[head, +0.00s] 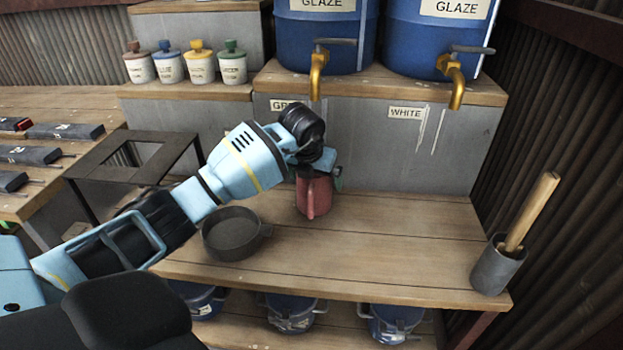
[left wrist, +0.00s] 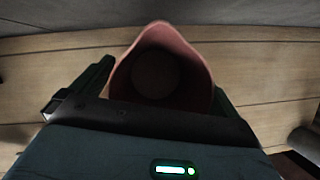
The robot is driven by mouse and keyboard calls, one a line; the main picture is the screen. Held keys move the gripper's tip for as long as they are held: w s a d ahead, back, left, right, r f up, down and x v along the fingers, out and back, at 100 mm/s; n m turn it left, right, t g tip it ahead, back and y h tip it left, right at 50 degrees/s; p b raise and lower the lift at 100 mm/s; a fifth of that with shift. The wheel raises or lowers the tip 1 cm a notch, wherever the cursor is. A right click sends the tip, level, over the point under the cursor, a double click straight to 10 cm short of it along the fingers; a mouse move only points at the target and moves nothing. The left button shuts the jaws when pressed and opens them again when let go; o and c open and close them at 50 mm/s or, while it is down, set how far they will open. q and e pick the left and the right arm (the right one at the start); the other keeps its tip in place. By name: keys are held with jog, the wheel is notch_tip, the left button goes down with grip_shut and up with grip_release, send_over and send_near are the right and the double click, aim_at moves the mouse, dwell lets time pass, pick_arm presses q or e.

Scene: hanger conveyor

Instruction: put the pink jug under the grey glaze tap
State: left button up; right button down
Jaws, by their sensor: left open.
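The pink jug (head: 313,198) stands upright on the wooden bench, in front of the grey wall panel. In the head view it is below the left brass tap (head: 317,78), whose sign, partly hidden by my arm, starts with "GR" (head: 283,104). I cannot tell if its mouth is exactly under the spout. My left gripper (head: 320,172) is at the jug's top and hides part of it. In the left wrist view the jug's open, empty-looking mouth (left wrist: 165,60) lies between the open fingers of that gripper (left wrist: 157,98). My right gripper is not in view.
A dark round pan (head: 232,238) sits left of the jug. A second tap (head: 455,82) is above the WHITE sign (head: 405,113). A grey pot with a wooden stick (head: 495,268) stands at the bench's right end. The bench between jug and pot is clear.

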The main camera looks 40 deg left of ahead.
aim_at(313, 194)
pick_arm(q)
jog(key=s+d+r, duration=0.1)
jog(key=s+d, duration=0.1)
jog(key=s, duration=0.4)
jog(key=s+d+r, duration=0.1)
jog(key=s+r, duration=0.1)
jog(key=s, duration=0.4)
jog(key=shift+s+d, duration=0.3)
jog(key=shift+d, duration=0.1)
